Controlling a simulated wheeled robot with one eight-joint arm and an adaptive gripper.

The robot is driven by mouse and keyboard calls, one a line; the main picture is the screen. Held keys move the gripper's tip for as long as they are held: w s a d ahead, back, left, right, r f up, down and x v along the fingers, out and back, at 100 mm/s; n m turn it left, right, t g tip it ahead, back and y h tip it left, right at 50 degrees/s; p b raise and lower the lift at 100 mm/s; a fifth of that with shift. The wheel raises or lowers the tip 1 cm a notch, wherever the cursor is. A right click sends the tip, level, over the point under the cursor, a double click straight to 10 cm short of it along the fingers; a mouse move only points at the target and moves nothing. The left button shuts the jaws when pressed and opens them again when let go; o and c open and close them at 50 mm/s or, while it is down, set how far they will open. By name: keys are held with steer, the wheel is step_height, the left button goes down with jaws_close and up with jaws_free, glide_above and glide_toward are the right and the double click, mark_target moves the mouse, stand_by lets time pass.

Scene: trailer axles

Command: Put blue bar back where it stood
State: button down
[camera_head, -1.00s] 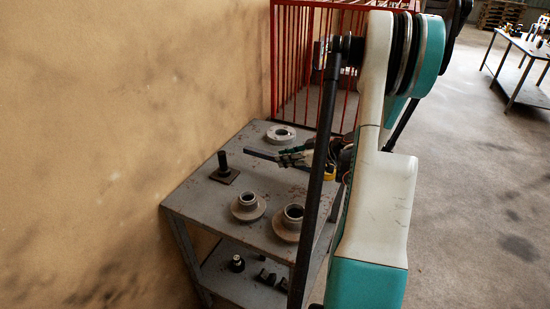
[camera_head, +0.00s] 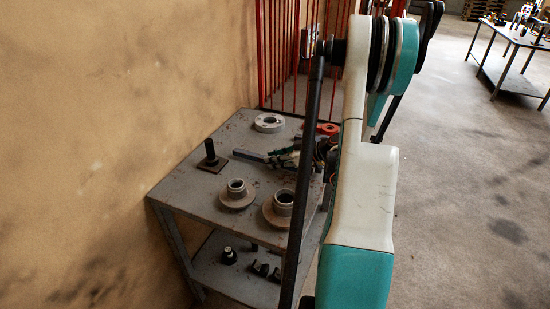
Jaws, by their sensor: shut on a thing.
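The blue bar (camera_head: 251,155) is slim and sticks out to the left from my gripper (camera_head: 273,157). My gripper is shut on it, over the right part of the grey table (camera_head: 185,187). The bar lies nearly level in the picture, its far end pointing towards the black post on a square plate (camera_head: 211,156). I cannot tell whether the bar touches the table top. My own arm hides the right side of the table and part of the gripper.
A flat ring (camera_head: 269,122) lies at the back of the table. Two flanged hubs (camera_head: 237,190) (camera_head: 282,205) stand at the front. A red part (camera_head: 327,129) is behind my gripper. Red bars (camera_head: 285,60) rise behind. A lower shelf (camera_head: 235,280) holds dark parts.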

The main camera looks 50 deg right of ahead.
steer(key=shift+s+a+f, duration=0.15)
steer(key=shift+f, duration=0.4)
steer(key=shift+s+a+f, duration=0.1)
steer(key=shift+a+f, duration=0.05)
steer(key=shift+f, duration=0.4)
stand_by(1.0)
steer(key=c, duration=1.4)
jaws_free()
steer(key=shift+a+r, duration=0.1)
steer(key=shift+a, duration=0.05)
steer(key=shift+s, duration=0.1)
steer(key=shift+s+d+r, duration=0.2)
steer(key=shift+s+d, duration=0.1)
steer(key=shift+s, duration=0.15)
steer(key=v, duration=1)
steer(key=shift+w+r, duration=0.15)
steer(key=shift+r, duration=0.2)
steer(key=shift+s+r, duration=0.45)
steer(key=shift+s, duration=0.05)
